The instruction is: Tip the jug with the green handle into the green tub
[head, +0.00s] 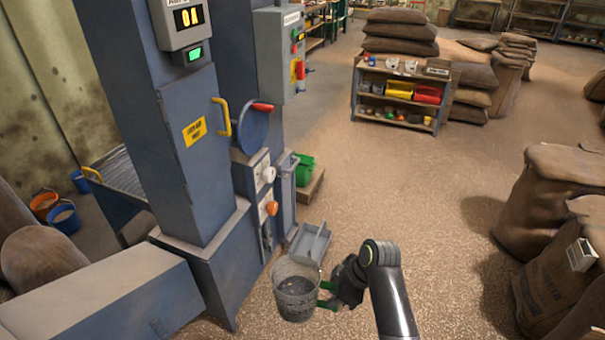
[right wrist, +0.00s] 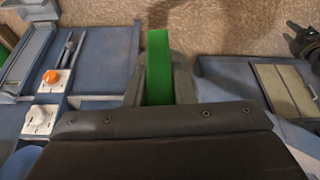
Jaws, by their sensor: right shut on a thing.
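The grey metal jug (head: 296,292) is low at the bottom centre of the head view. It looks about upright, its open top towards me, with something dark grey inside. Its green handle (head: 328,296) sticks out to the right. My right gripper (head: 340,289) is shut on that handle. In the right wrist view the green handle (right wrist: 159,65) stands between the fingers; the jug body is not seen there. The green tub (head: 304,170) sits behind the blue machine, partly hidden by it, farther back than the jug. My left gripper is not seen.
The blue elevator column (head: 165,130) with knobs and a yellow handle stands left of the jug. A grey metal tray (head: 310,242) lies just behind the jug. A wooden platform (head: 311,186) bears the tub. Sacks (head: 545,200) stand at right. The floor between is clear.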

